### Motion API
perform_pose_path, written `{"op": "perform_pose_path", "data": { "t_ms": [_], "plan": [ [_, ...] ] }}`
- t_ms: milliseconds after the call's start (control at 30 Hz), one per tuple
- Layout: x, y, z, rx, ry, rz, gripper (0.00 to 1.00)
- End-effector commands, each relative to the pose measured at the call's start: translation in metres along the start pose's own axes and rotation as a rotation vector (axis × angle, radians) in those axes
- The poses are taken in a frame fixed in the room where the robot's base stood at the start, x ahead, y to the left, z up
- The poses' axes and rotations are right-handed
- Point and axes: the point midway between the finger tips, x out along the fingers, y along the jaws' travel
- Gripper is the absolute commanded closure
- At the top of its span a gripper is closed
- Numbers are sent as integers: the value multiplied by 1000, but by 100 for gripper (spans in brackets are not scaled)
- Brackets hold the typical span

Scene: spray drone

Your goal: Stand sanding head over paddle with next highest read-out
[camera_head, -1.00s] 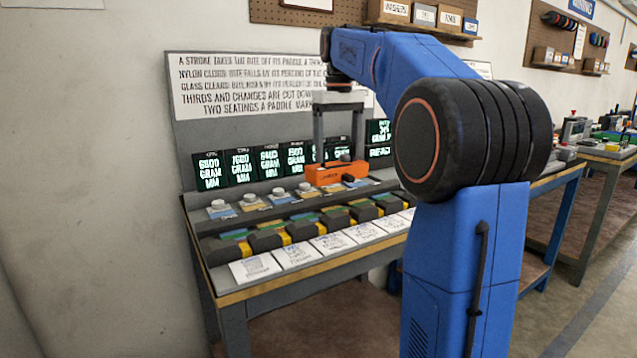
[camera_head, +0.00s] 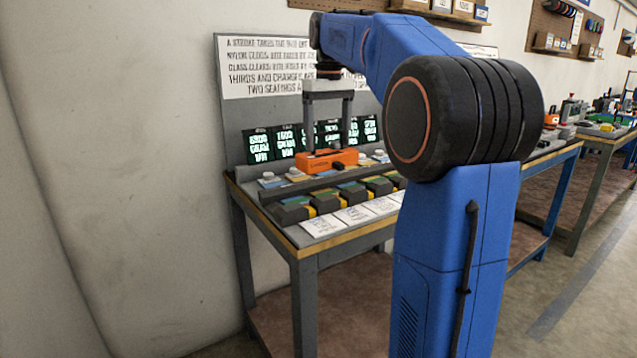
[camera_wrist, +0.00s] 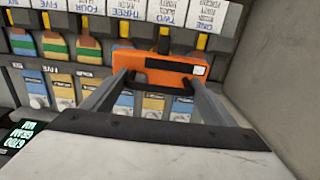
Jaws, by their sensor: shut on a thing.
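My gripper (camera_head: 327,149) is shut on the orange sanding head (camera_head: 326,161), with a finger at each end, and holds it level above the bench. In the wrist view my gripper (camera_wrist: 158,82) and the sanding head (camera_wrist: 160,69) cover part of the paddle row, below the cards lettered THREE and TWO. The paddles (camera_head: 351,190) have coloured tops and dark ends with yellow bands; some also show in the wrist view (camera_wrist: 89,48). Dark read-outs (camera_head: 257,146) with green figures stand behind them; several are partly hidden and their figures are hard to read.
The bench (camera_head: 300,251) has white cards (camera_head: 323,224) along its front edge and a lettered board (camera_head: 254,64) behind. Pale round knobs (camera_head: 267,176) stand between read-outs and paddles. A bare wall closes the left side. Another bench (camera_head: 607,140) stands at the right.

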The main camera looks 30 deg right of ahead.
Motion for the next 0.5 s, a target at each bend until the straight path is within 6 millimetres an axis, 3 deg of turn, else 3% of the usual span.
{"op": "perform_pose_path", "data": {
  "t_ms": [200,500],
  "plan": [
    [32,0,1,0,-1,0,81],
    [51,0,0,0,0,0,81]
  ]
}}
